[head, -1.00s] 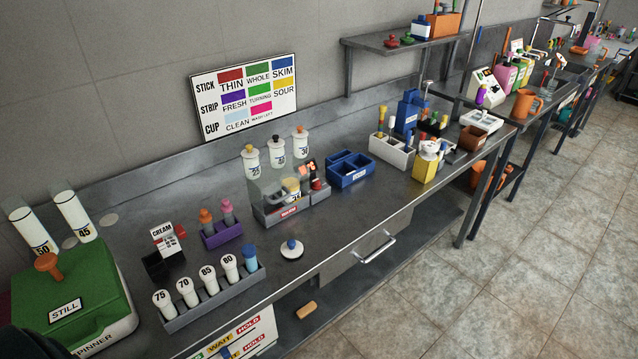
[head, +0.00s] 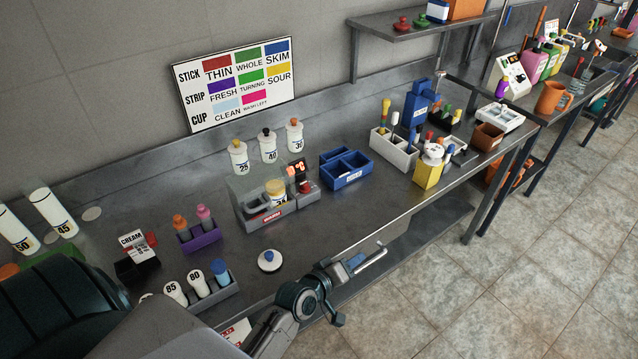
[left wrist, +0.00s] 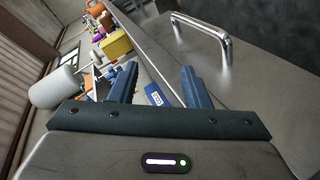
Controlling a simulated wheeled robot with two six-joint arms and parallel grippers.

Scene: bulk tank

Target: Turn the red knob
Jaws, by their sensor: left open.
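A small red knob (head: 305,187) appears to sit on the front right of the grey warmer (head: 252,216) on the bench; its setting is too small to read. My left gripper (head: 352,263) is in front of the bench edge, beside the drawer handle, to the right of and nearer than the warmer. It is open and empty. In the left wrist view its two blue fingers (left wrist: 160,80) are apart, and I cannot make out the red knob there. My right gripper is not in view.
The drawer handle (head: 371,262) sticks out close to my left gripper; it also shows in the left wrist view (left wrist: 205,35). A blue divided bin (head: 348,181) stands right of the warmer. A white round lid (head: 269,261) lies in front of it. Bottles stand behind.

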